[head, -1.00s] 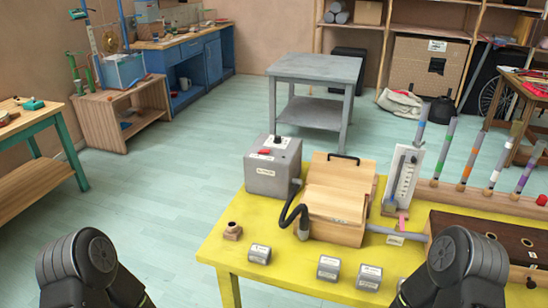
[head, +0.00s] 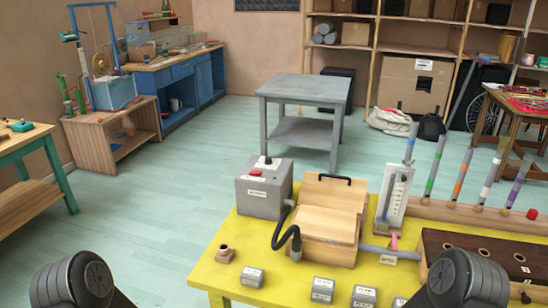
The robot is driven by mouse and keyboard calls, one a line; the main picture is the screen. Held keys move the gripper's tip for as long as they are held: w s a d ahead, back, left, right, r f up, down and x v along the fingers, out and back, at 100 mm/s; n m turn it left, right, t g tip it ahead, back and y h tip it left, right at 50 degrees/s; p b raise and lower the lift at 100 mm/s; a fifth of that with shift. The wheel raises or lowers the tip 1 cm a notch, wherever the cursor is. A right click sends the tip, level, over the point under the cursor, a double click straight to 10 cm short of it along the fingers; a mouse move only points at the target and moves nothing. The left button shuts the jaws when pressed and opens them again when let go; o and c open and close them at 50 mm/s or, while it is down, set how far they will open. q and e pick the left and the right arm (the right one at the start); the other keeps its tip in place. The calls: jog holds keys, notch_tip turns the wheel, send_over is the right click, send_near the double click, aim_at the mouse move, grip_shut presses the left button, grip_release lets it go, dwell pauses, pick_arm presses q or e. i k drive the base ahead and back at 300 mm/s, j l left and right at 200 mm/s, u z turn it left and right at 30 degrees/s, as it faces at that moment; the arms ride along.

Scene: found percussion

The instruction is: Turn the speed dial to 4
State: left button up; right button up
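A grey box (head: 263,187) stands at the back left of the yellow table (head: 225,285). The knob's markings are too small to read. A black hose (head: 284,230) runs from the box to the front of a wooden bellows-like box (head: 330,215). Only dark rounded links of my two arms show at the bottom left and bottom right. Both grippers are out of view, and nothing of mine touches the grey box.
Several small labelled grey blocks (head: 322,290) and a small wooden piece (head: 225,254) lie near the table's front. A gauge stand (head: 393,200), coloured tubes (head: 460,175) and a dark wooden box (head: 480,250) fill the right side. Open floor lies left of the table.

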aim_at(268, 161)
jog(key=j+z, duration=0.15)
jog(key=z, duration=0.3)
jog(key=i+j+z, duration=0.1)
jog(key=z, duration=0.35)
jog(key=j+z, duration=0.2)
jog(key=z, duration=0.25)
jog(key=j+z, duration=0.15)
jog(key=j, duration=0.3)
jog(key=k+j+z, duration=0.15)
jog(key=j, duration=0.3)
jog(key=j+z, duration=0.15)
jog(key=j, duration=0.3)
jog(key=k+j+z, duration=0.15)
jog(key=j, duration=0.25)
jog(key=j+z, duration=0.15)
jog(key=j, duration=0.3)
jog(key=k+j+z, duration=0.2)
jog(key=j, duration=0.2)
jog(key=k+j, duration=0.1)
jog(key=j, duration=0.2)
jog(key=k+j, duration=0.25)
jog(key=j, duration=0.3)
